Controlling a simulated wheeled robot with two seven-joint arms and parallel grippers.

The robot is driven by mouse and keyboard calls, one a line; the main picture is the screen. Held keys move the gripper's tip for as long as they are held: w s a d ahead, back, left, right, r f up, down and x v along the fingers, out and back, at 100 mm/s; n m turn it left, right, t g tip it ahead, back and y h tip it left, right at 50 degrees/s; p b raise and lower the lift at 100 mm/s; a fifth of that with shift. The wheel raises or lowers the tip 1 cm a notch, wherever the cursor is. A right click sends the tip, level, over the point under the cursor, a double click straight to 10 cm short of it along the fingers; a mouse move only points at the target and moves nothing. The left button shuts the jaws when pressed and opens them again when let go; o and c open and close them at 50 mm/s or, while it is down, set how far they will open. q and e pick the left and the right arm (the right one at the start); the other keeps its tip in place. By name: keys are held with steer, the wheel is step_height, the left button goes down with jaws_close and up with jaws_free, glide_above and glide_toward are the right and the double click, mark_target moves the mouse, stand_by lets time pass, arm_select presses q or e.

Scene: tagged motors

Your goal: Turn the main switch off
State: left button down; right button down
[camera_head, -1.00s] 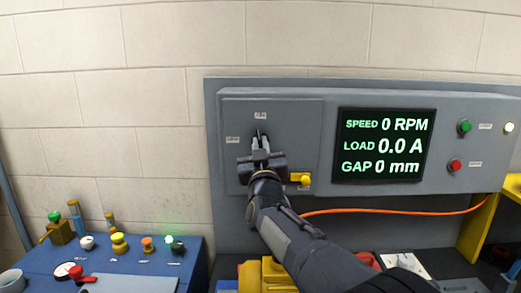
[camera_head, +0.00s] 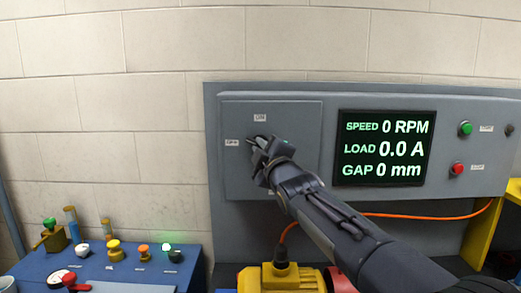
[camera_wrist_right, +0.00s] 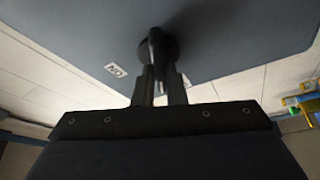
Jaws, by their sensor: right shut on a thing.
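The main switch is a dark rotary handle (camera_wrist_right: 156,48) on the grey cabinet panel (camera_head: 290,120). In the head view, the ON label (camera_head: 260,118) is above it and the OFF label (camera_head: 232,142) to its left. My right gripper (camera_head: 258,143) is at the switch, its fingers shut on the handle; the right wrist view shows the two fingers (camera_wrist_right: 160,88) on either side of it. The handle's dark tip seems to point left, toward OFF, but the gripper covers much of it. An ON label (camera_wrist_right: 115,69) also shows in the wrist view. My left gripper is out of view.
The display (camera_head: 382,147) reads 0 RPM, 0.0 A and 0 mm. Green (camera_head: 465,128) and red (camera_head: 457,169) buttons are to its right. A yellow motor (camera_head: 280,278) stands below my arm. A blue bench (camera_head: 130,275) with several knobs is at the left.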

steer(key=shift+n+g+p, duration=1)
steer(key=shift+n+p, duration=0.7)
steer(key=shift+n, duration=0.8)
steer(key=c, duration=1.5)
jaws_free()
